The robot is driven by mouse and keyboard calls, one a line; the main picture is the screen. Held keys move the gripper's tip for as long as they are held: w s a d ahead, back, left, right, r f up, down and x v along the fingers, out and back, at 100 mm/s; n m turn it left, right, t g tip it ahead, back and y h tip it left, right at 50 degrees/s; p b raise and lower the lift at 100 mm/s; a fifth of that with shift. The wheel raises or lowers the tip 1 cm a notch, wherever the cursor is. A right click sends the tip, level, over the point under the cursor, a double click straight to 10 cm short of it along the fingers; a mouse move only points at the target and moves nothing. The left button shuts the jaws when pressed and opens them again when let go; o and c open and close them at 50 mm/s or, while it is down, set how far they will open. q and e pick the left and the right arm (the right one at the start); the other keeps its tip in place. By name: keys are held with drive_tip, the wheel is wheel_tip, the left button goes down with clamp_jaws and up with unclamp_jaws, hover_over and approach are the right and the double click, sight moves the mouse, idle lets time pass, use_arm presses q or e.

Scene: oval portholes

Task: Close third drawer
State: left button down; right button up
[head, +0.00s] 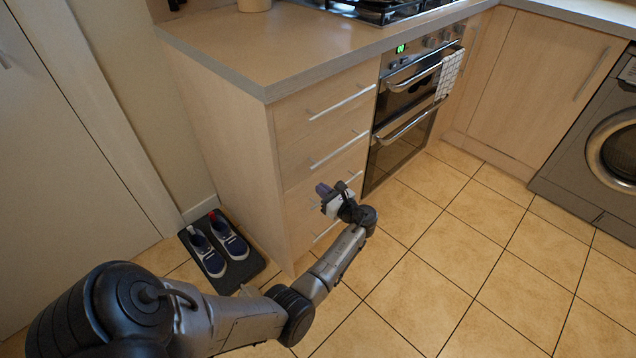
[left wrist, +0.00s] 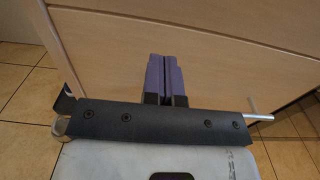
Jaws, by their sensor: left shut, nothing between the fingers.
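The third drawer (head: 301,204) is a light wood front, third from the top in the cabinet under the counter, with a thin metal bar handle. It looks about flush with the drawers above, and I see no clear gap around it. My left gripper (head: 322,189) is in front of it, fingers pointing at the wood, and hides part of its front and handle. In the left wrist view the purple fingers (left wrist: 163,73) are pressed together and empty, at a wood front (left wrist: 215,50). I cannot tell if they touch it. A bar handle (left wrist: 260,117) shows beside the gripper. My right gripper is not in view.
An oven (head: 412,105) with a towel (head: 449,73) stands right of the drawers. Shoes (head: 219,245) lie on a dark mat (head: 221,285) at the cabinet's left side. A washing machine (head: 590,150) is at the right. The tiled floor (head: 460,260) is clear.

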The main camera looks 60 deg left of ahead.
use_arm(q)
drive_tip(key=p+v, duration=0.2)
drive_tip(key=v, duration=0.9)
drive_tip(key=shift+w+d, duration=0.1)
